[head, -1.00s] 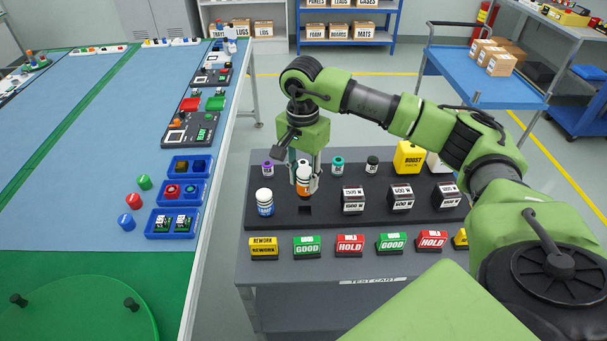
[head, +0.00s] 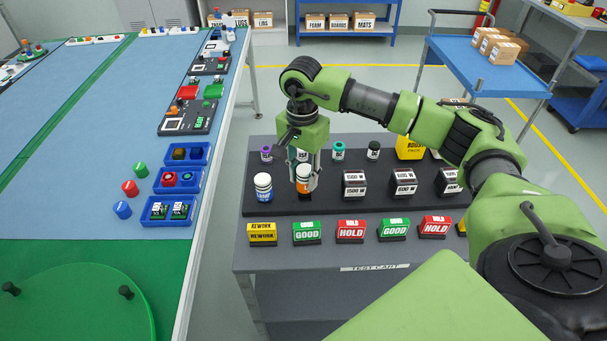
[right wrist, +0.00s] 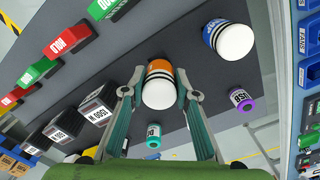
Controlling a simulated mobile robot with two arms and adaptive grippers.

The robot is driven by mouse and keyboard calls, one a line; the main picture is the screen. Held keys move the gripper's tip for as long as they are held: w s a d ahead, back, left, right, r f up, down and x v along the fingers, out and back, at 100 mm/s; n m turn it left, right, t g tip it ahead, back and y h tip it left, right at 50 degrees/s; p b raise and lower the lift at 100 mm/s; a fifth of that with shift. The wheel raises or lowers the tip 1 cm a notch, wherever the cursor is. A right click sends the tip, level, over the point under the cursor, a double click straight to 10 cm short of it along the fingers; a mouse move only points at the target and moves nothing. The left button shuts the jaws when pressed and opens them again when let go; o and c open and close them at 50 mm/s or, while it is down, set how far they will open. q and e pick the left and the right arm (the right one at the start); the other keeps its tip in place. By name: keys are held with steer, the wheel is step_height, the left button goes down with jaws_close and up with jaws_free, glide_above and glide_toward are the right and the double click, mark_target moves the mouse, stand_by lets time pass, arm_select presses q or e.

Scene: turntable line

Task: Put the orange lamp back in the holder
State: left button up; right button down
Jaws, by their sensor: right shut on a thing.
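The orange lamp (head: 303,184), with a white top and an orange band, is upright between the fingers of my right gripper (head: 305,184) over the front row of the black holder (head: 328,205). In the right wrist view the fingers (right wrist: 160,95) close on the lamp (right wrist: 162,86) from both sides, its white top facing the camera. The lamp's lower end is at the square slot in the holder; I cannot tell how deep it sits. My left gripper is out of view.
A blue-banded lamp (head: 263,187) stands just left of the orange one. Black weight boxes (head: 354,184) stand to the right. Purple (head: 266,154), teal (head: 338,151) and black-capped (head: 373,151) items stand behind. Coloured sign blocks (head: 307,231) line the test cart's front.

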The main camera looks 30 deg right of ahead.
steer(key=shift+f+b, duration=1.2)
steer(key=shift+f, duration=0.15)
stand_by(0.4)
steer(key=c, duration=1.5)
jaws_free()
step_height(320, 180, up, 12)
steer(key=shift+w+r, duration=0.1)
